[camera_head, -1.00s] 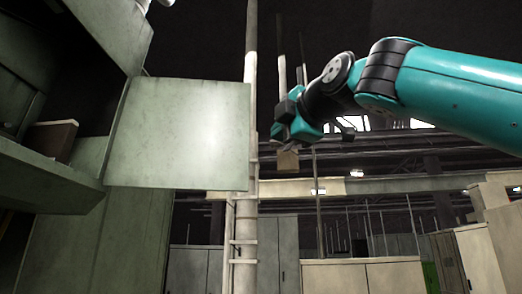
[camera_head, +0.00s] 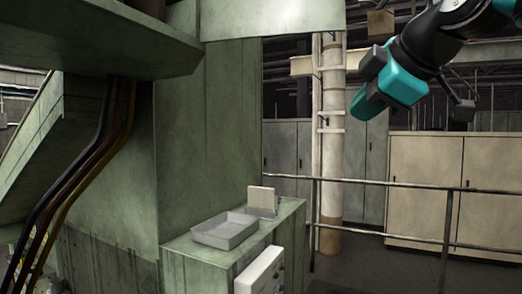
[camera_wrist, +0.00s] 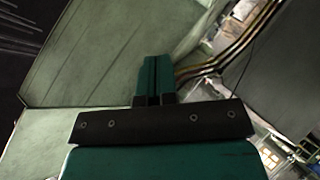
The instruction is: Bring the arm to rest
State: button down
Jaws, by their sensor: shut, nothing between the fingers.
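My gripper (camera_head: 362,106) is at the upper right in the head view, teal with dark parts, tilted down and to the left. It is in front of the tall cabinets and the pale column, with nothing visible in it. In the wrist view, the two teal fingers of my gripper (camera_wrist: 155,75) are together with only a thin seam between them. Part of my arm is cut off by the top right edge of the head view.
A green machine (camera_head: 205,140) fills the left, with an overhanging panel (camera_head: 270,18). A grey tray (camera_head: 226,232) stands on a low green ledge (camera_head: 185,246). A rail (camera_head: 400,185) crosses at the right, before beige cabinets (camera_head: 420,165). Dark cables (camera_head: 105,140) run down at left.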

jog(key=s+a+f+m+g+b, duration=0.1)
jog(key=s+f+m+g, duration=0.2)
jog(key=f, duration=0.8)
jog(key=s+a+f+m+g+b, duration=0.1)
jog(key=s+f+g, duration=0.3)
jog(key=f, duration=0.6)
jog(key=s+f+m+g+b, duration=0.1)
jog(key=s+f+m+g, duration=0.2)
jog(key=s+f, duration=1.1)
jog(key=shift+d+f+m+g, duration=0.3)
jog(key=shift+m+g, duration=0.1)
jog(key=shift+m, duration=0.6)
jog(key=shift+w+r, duration=0.1)
